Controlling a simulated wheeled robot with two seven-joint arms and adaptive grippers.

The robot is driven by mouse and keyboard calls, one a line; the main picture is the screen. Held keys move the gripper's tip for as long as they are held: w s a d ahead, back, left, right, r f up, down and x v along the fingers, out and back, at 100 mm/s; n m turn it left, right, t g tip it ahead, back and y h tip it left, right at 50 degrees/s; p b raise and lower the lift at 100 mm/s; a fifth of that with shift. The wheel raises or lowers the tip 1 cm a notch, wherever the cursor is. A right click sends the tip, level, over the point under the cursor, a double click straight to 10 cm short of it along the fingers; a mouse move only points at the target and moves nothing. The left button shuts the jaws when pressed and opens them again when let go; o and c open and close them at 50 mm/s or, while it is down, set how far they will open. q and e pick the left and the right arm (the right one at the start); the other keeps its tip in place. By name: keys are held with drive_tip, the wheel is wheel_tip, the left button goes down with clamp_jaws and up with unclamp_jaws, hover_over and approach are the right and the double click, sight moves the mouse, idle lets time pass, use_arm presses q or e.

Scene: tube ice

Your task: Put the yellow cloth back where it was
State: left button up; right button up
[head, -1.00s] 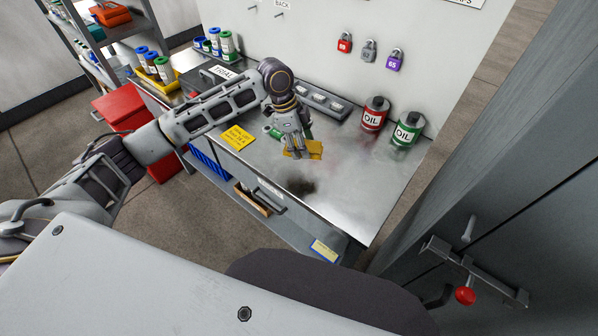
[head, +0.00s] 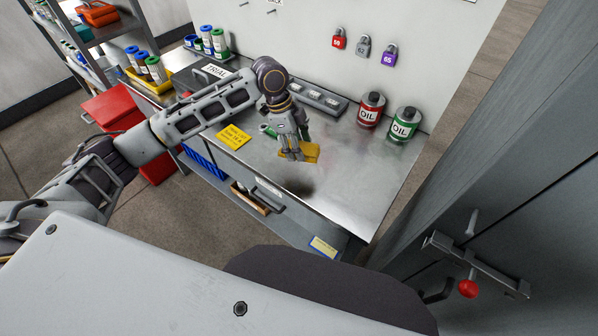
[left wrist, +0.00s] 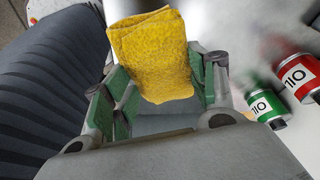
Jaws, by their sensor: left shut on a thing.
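The yellow cloth (head: 310,153) is held over the metal worktop (head: 348,190), toward its front half. My left gripper (head: 292,147) is shut on it. In the left wrist view the folded cloth (left wrist: 155,55) stands between the green-padded fingers (left wrist: 165,95). I cannot tell for sure whether the cloth touches the worktop. A dark patch (head: 298,188) shows on the worktop just in front of it; it may be a stain or a shadow. My right gripper is not in view.
A red oil can (head: 371,110) and a green oil can (head: 403,125) stand at the back right. A grey tray (head: 318,97) lies along the wall. The worktop's right front is clear.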

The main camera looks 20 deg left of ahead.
use_arm(q)
hover_over(301, 173)
drive_tip(key=shift+s+a+f, duration=0.1)
drive_tip(key=shift+a+f, duration=0.15)
drive_tip(key=shift+f, duration=1)
drive_tip(key=shift+a+f, duration=0.2)
drive_tip(key=shift+f, duration=1)
drive_tip(key=shift+f, duration=0.1)
drive_tip(key=shift+f, duration=2.45)
drive_tip(key=o, duration=1)
drive_tip(key=shift+f, duration=0.1)
drive_tip(key=v, duration=1.2)
